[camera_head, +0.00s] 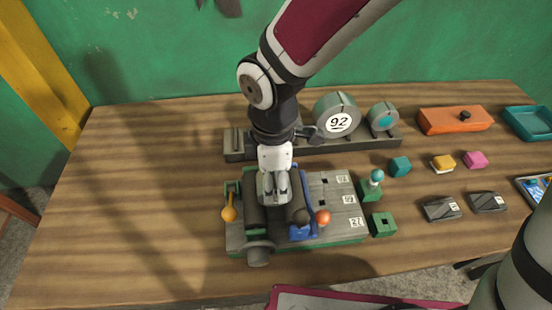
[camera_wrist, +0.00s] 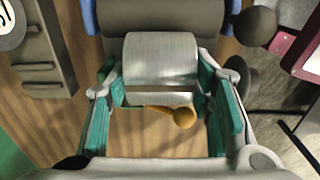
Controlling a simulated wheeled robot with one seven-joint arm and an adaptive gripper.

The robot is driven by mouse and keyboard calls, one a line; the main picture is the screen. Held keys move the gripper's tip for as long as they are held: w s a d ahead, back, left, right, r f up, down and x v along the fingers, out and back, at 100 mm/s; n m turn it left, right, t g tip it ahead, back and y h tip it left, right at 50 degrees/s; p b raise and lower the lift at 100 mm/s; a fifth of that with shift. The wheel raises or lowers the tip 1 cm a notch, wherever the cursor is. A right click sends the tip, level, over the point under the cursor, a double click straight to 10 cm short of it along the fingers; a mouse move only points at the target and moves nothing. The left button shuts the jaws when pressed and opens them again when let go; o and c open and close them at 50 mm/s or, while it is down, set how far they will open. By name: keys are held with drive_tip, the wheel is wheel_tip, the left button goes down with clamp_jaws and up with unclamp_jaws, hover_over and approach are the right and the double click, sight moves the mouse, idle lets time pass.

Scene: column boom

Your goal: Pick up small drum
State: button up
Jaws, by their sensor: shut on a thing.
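My gripper (camera_head: 273,186) is low over the green and grey machine (camera_head: 345,222) in the middle of the table. In the wrist view its teal finger pads (camera_wrist: 165,95) are on both sides of a silver-grey cylinder (camera_wrist: 162,55), shut on it. I cannot tell whether this is the small drum, or whether it is clear of the machine. Two grey drums stand on the dark rack behind: a large one marked 92 (camera_head: 338,121) and a smaller one with a teal centre (camera_head: 384,118). My gripper is apart from both.
The machine has an orange-yellow lever (camera_head: 229,212), an orange ball (camera_head: 323,217) and dark rollers. To its right are green blocks (camera_head: 383,224), a teal cube (camera_head: 400,166), dark wedges (camera_head: 441,208) and an orange box (camera_head: 455,120). The table's left side is clear.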

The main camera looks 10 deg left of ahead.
drive_tip(key=shift+s+r+p, duration=0.1)
drive_tip(key=shift+r+p, duration=0.25)
drive_tip(key=shift+r, duration=0.25)
drive_tip(key=shift+r+p, duration=0.7)
drive_tip(key=shift+r, duration=0.2)
drive_tip(key=s+a+p, duration=0.1)
drive_tip(key=s+a, duration=0.3)
drive_tip(key=s, duration=0.3)
drive_tip(key=s+a+r, duration=0.1)
drive_tip(key=s+a, duration=0.2)
drive_tip(key=s, duration=0.3)
drive_tip(key=shift+s+a+p, duration=0.4)
drive_tip(key=w+a+f+b, duration=0.1)
drive_tip(key=w+a+b, duration=0.15)
drive_tip(key=w, duration=1.55)
drive_tip(key=w+a+b, duration=0.2)
drive_tip(key=w+b, duration=0.1)
drive_tip(key=w, duration=1.5)
drive_tip(key=shift+s+f+b, duration=0.2)
drive_tip(key=shift+f+b, duration=0.15)
drive_tip(key=shift+f, duration=2.6)
drive_tip(key=shift+d+b, duration=0.1)
drive_tip(key=shift+b, duration=0.25)
